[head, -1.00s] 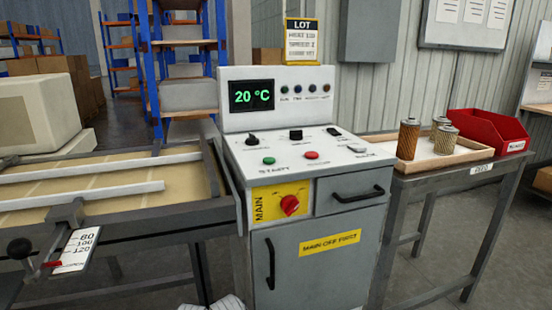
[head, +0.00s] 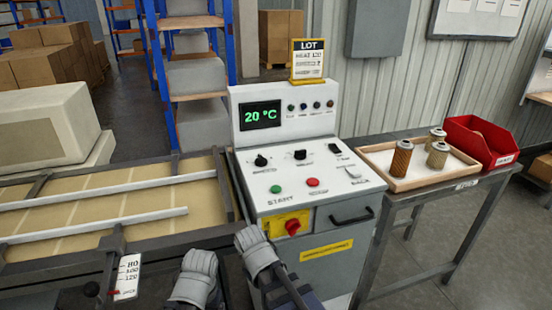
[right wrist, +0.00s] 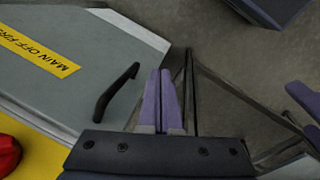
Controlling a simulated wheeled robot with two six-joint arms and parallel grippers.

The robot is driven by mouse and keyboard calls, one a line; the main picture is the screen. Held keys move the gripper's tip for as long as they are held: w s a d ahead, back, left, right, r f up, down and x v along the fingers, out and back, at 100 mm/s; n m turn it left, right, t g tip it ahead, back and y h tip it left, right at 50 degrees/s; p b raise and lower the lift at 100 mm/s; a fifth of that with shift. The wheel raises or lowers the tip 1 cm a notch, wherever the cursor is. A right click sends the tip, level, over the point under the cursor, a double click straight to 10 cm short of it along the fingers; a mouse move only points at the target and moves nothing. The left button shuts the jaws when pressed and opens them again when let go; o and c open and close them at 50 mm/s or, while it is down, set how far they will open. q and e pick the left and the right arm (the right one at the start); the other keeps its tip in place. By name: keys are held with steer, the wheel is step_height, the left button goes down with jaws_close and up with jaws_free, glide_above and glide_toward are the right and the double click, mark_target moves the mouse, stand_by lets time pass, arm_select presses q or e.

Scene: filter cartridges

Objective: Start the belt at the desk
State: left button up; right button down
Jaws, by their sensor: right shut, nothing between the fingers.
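The desk (head: 330,197) stands in the middle, its display (head: 260,115) reading 20 °C. Its sloping top carries a green START button (head: 276,189), a red button (head: 313,182), black knobs and a rocker switch. On its front is a red main switch (head: 292,227) on a yellow plate; it also shows at the right wrist view's lower left corner (right wrist: 8,155). My right gripper (right wrist: 163,75) is shut and empty, in front of the cabinet door beside its black handle (right wrist: 115,92). Both my arms rise at the bottom of the head view; my left gripper's fingers do not show.
The belt (head: 120,235) with pale guide rails runs left of the desk. At right a table holds a wooden tray (head: 402,187) of several filter cartridges and a red bin (head: 478,140). A LOT sign (head: 308,60) stands on the desk. Shelving is behind.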

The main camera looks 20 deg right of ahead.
steer(key=w+d+r+p, duration=0.2)
steer(key=r+p, duration=0.5)
steer(key=r, duration=0.2)
steer(key=w+d+r+p, duration=0.2)
steer(key=r+p, duration=0.6)
steer(key=r, duration=0.1)
step_height(320, 180, up, 15)
steer(key=n+t+h+p, duration=0.5)
steer(key=n+p, duration=0.4)
steer(key=n, duration=0.3)
glide_above(273, 190)
step_height(273, 190, down, 9)
steer(key=b, duration=0.9)
steer(key=shift+r, duration=0.1)
steer(key=shift+f+b, duration=0.3)
steer(key=shift+f, duration=0.1)
